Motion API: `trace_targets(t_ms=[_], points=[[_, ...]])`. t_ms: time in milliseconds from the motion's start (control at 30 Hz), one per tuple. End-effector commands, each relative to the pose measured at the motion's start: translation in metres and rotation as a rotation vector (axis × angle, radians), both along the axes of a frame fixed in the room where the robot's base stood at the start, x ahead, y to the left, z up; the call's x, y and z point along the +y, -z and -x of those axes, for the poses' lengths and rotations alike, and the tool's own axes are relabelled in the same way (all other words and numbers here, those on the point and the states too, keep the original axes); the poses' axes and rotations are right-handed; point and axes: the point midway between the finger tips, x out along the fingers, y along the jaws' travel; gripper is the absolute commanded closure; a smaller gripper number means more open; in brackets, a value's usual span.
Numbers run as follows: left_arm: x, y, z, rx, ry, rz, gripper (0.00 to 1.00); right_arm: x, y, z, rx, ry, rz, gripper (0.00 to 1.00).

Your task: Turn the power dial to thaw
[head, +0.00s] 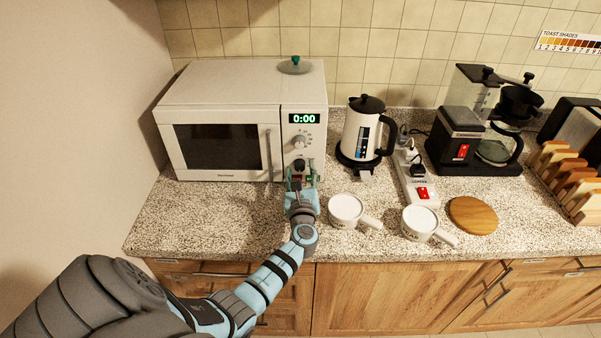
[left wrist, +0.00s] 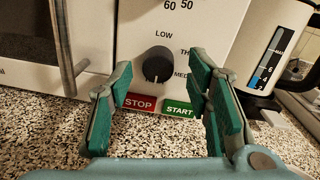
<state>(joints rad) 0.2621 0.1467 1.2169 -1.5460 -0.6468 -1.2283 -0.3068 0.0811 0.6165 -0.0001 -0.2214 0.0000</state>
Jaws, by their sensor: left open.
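The white microwave (head: 215,88) stands at the back left of the counter. Its black power dial (left wrist: 156,68) shows in the left wrist view, with LOW above it and TH… and MED… at its right, partly hidden by a finger. I cannot tell clearly where the dial points. In the head view the dial (head: 299,165) is just beyond my left gripper (head: 301,180). My left gripper (left wrist: 161,78) is open, with its teal fingers on either side of the dial and apart from it. My right gripper is not in view.
The red STOP button (left wrist: 139,103) and green START button (left wrist: 179,109) sit below the dial. The microwave's door handle (left wrist: 62,48) is left of the fingers. A white kettle (head: 362,135) stands right of the microwave; two white mugs (head: 346,209) stand in front of the kettle.

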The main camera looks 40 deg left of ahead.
Motion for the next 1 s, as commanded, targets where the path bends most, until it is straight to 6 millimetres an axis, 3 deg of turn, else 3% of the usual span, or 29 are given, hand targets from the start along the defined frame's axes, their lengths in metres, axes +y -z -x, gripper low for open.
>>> trace_targets(t_ms=[133, 333, 633, 1000], points=[[0.006, 0.0, -0.006, -0.001, -0.001, 0.0, 0.55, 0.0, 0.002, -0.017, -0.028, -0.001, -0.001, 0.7], [0.006, 0.0, -0.006, 0.0, -0.001, 0.001, 0.55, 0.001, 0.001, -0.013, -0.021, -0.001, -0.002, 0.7], [0.006, 0.0, -0.006, 0.0, -0.001, 0.0, 1.0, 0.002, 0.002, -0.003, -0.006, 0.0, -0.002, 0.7], [0.006, 0.001, -0.006, -0.019, -0.001, 0.027, 1.0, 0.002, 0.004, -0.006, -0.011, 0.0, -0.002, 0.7]])
